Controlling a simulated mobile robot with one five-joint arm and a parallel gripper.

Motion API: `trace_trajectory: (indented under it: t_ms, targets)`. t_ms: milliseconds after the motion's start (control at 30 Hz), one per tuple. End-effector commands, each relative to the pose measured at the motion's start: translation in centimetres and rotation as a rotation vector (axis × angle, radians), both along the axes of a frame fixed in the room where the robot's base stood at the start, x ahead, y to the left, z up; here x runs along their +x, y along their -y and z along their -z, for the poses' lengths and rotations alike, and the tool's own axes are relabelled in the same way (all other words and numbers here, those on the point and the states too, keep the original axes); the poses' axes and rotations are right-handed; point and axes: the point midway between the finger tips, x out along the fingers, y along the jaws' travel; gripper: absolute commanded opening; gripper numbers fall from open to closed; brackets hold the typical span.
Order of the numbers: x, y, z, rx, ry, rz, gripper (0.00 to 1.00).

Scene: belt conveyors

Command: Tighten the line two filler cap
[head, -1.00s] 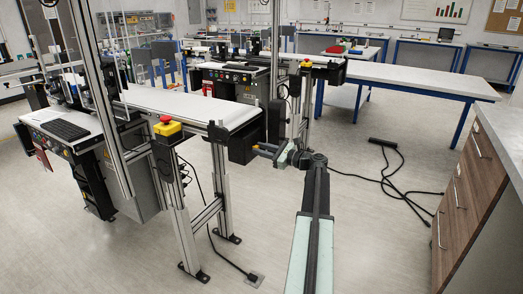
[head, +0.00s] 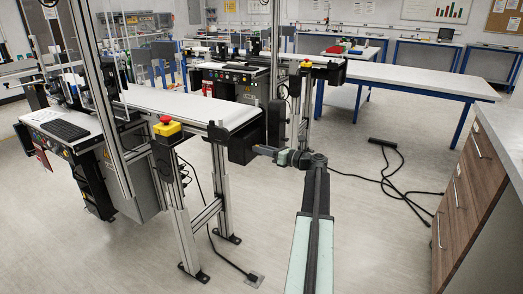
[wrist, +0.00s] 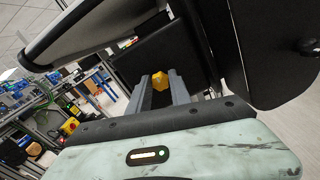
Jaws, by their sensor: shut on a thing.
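A yellow, faceted filler cap (wrist: 160,82) sits between the two grey fingertips of my gripper (wrist: 160,90) in the wrist view. The fingers are shut on it, in front of a dark panel. In the head view my gripper (head: 262,150) reaches left to the black box (head: 241,148) at the near conveyor's end. The cap cannot be made out there. No line number can be read in either view.
The near white belt conveyor (head: 190,104) has a red and yellow stop button (head: 167,128) on its side. A wooden drawer cabinet (head: 468,195) stands at the right. Black cables (head: 385,170) lie on the floor; the floor around them is clear.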

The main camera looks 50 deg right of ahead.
Motion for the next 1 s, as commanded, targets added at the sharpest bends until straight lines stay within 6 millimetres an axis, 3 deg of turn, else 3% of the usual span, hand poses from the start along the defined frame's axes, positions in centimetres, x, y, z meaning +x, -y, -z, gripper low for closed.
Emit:
trace_trajectory:
  t_ms: [367, 400, 467, 767, 1000]
  targets:
    - [0.0, 0.0, 0.1, 0.003, -0.003, -0.001, 0.00]
    - [0.0, 0.0, 0.1, 0.003, -0.003, -0.001, 0.33]
    - [0.0, 0.0, 0.0, 0.003, -0.003, -0.001, 0.46]
    - [-0.1, 0.0, 0.0, 0.003, -0.002, 0.000, 0.46]
    - [-3.9, 1.0, 0.0, 0.003, -0.002, 0.003, 0.46]
